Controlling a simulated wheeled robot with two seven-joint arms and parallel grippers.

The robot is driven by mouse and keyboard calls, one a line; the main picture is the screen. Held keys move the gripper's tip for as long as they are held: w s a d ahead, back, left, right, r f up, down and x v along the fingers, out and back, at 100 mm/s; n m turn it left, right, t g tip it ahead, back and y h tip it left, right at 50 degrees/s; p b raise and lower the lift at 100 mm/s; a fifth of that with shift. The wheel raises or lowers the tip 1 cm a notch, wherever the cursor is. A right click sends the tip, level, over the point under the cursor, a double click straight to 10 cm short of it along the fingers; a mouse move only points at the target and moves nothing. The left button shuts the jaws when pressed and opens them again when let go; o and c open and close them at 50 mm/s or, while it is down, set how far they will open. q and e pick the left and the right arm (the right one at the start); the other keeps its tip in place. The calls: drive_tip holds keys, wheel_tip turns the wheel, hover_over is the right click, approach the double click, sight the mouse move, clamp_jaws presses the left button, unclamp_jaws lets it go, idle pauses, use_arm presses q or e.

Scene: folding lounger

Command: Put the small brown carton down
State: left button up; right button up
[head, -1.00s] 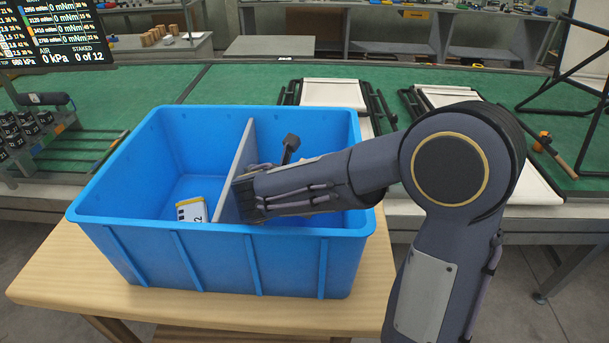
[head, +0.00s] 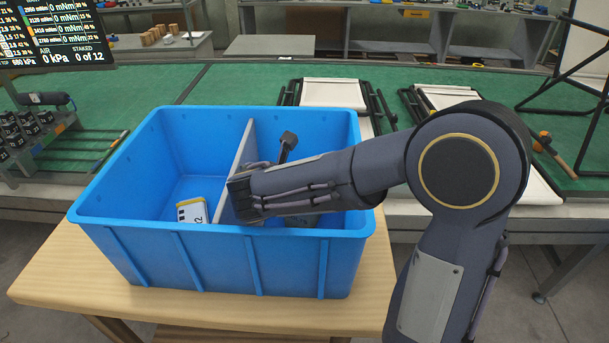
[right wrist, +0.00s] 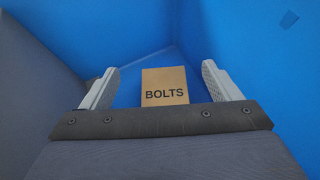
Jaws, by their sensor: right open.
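The small brown carton, marked BOLTS (right wrist: 165,88), shows in the right wrist view inside the blue bin (head: 160,245). It stands between the two fingers of my right gripper (right wrist: 160,68), with a gap on each side. The gripper is open and not touching the carton there. In the head view my right arm reaches over the bin's right compartment. The carton and fingertips are hidden there. My left gripper is not in view.
A grey divider (head: 240,155) splits the bin. A white and yellow box (head: 192,211) lies in the left compartment. The bin stands on a wooden table (head: 50,275). Behind is a green-topped bench (head: 240,85) with folded lounger frames.

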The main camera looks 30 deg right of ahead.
drive_tip(key=v, duration=1.1)
